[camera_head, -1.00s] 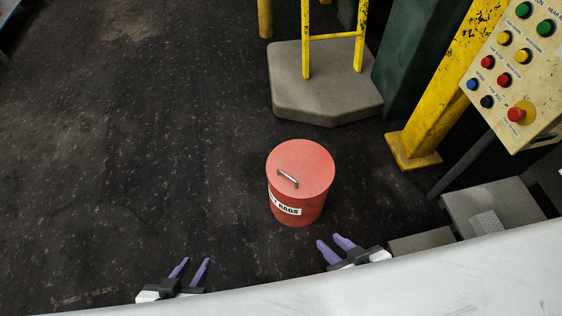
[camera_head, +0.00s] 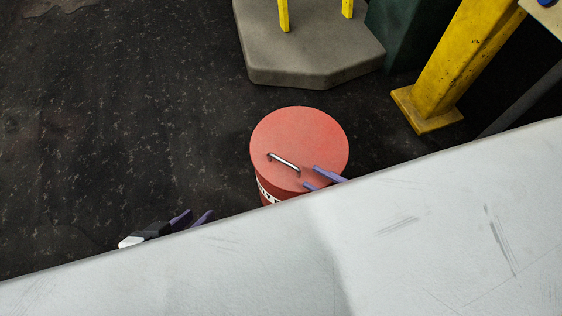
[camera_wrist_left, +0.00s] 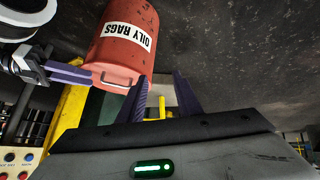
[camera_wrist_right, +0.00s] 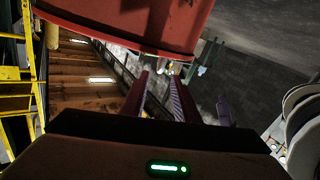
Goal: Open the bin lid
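The red bin (camera_head: 264,191) stands upright on the floor with its round lid (camera_head: 300,130) on top and a metal handle (camera_head: 284,162) across the lid. Its "OILY RAGS" label (camera_wrist_left: 126,35) shows in the left wrist view. My right gripper (camera_head: 320,180) is open and empty beside the lid's right front edge, close to the handle's right end; contact cannot be told. The bin's red side (camera_wrist_right: 120,25) fills the top of the right wrist view. My left gripper (camera_head: 194,217) is open and empty, left of the bin and apart from it.
A grey platform (camera_head: 310,60) with yellow posts stands behind the bin. A yellow column (camera_head: 450,75) stands at the right. Dark floor (camera_head: 130,130) is clear to the left. A pale surface in front hides the bin's lower part and my forearms.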

